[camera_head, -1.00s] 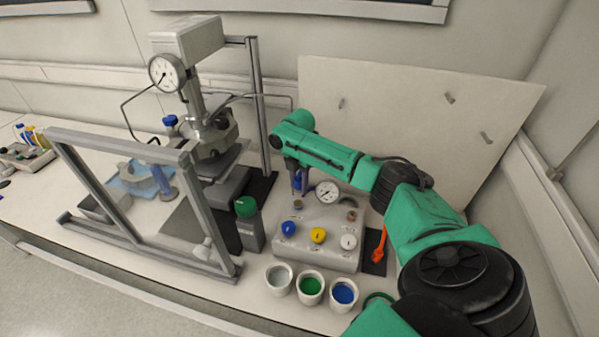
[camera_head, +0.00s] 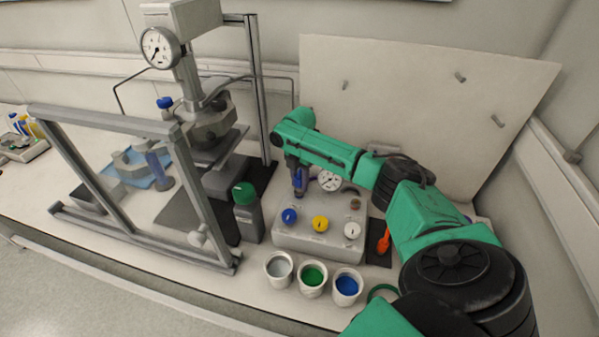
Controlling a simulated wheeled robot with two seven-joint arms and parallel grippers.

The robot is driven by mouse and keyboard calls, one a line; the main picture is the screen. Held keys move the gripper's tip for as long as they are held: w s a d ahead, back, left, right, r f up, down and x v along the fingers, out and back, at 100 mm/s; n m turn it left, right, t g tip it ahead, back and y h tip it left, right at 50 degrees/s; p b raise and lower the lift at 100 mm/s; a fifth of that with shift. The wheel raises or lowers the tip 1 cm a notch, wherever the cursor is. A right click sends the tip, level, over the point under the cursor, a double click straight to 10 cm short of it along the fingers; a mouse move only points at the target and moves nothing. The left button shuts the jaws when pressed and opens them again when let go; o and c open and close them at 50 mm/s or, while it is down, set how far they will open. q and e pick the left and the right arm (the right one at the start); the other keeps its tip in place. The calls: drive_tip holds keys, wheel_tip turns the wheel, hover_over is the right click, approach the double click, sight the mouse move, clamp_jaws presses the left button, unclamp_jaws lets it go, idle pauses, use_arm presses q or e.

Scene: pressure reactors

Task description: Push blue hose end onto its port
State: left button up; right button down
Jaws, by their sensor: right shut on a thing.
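My right gripper (camera_head: 300,188) points down at the back left of the grey control box (camera_head: 305,240), behind the blue knob. It is shut on the blue hose end (camera_head: 299,178), of which only a small blue part shows between the fingers. The port under it is hidden by the gripper, so I cannot tell whether the hose end touches it. The box carries a round gauge (camera_head: 329,181) and blue, yellow and white knobs. My left gripper is not in view.
Three cups, grey (camera_head: 279,268), green (camera_head: 313,278) and blue (camera_head: 347,286), stand in front of the box. A green-capped bottle (camera_head: 246,212) stands left of it, near the reactor stand (camera_head: 255,90) and a framed shield (camera_head: 195,190). An orange tool (camera_head: 384,241) lies to the right.

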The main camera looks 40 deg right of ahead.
drive_tip(key=shift+w, duration=0.1)
drive_tip(key=shift+p, duration=0.35)
idle(0.5)
drive_tip(key=shift+p, duration=0.35)
idle(1.0)
drive_tip(key=shift+f, duration=0.6)
drive_tip(key=shift+c, duration=2.2)
unclamp_jaws()
